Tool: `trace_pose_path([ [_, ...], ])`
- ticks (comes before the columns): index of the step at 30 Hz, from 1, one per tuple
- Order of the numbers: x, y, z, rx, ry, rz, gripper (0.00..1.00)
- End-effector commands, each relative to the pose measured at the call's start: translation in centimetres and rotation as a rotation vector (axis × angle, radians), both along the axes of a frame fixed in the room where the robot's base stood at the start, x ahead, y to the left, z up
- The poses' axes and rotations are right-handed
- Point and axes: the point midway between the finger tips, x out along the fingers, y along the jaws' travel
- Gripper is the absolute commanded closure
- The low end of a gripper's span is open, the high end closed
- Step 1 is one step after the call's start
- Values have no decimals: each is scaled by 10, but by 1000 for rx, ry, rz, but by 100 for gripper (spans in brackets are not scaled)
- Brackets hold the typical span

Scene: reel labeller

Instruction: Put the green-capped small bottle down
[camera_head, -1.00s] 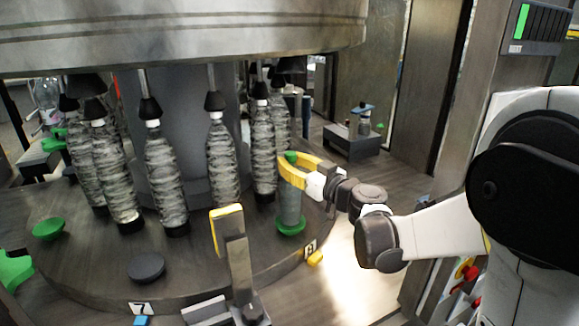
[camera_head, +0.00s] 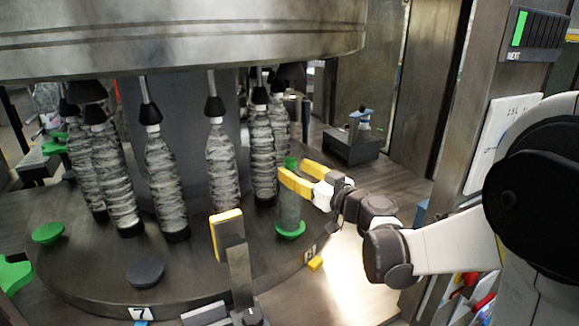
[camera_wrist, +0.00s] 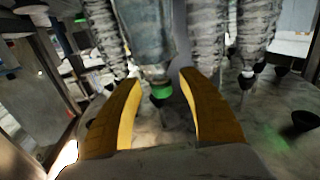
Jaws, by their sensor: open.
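The green-capped small bottle (camera_head: 289,208) stands upright on a green pad (camera_head: 291,230) at the right rim of the round turntable (camera_head: 205,262). It is clear and greyish, and its green cap (camera_head: 291,162) shows by my fingertips. My gripper (camera_head: 293,168) is open, its yellow fingers at cap height, reaching in from the right. In the wrist view, which looks upside down, the bottle (camera_wrist: 146,38) and its green cap (camera_wrist: 162,92) show beyond and between the open fingers (camera_wrist: 160,82). I see no finger closed on it.
Several ribbed clear bottles (camera_head: 165,183) stand on the turntable under black cones, close behind and left. A yellow-topped post (camera_head: 229,250) stands in front. An empty green pad (camera_head: 48,232) and a dark pad (camera_head: 146,271) lie at the left. A grey cabinet stands at the right.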

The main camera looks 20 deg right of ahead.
Motion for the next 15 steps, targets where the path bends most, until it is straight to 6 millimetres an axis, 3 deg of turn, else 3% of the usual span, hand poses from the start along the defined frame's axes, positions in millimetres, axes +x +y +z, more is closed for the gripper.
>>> trace_pose_path([
  [9,-65,-29,1,0,0,-4,52],
  [15,-85,-36,1,0,0,0,52],
])
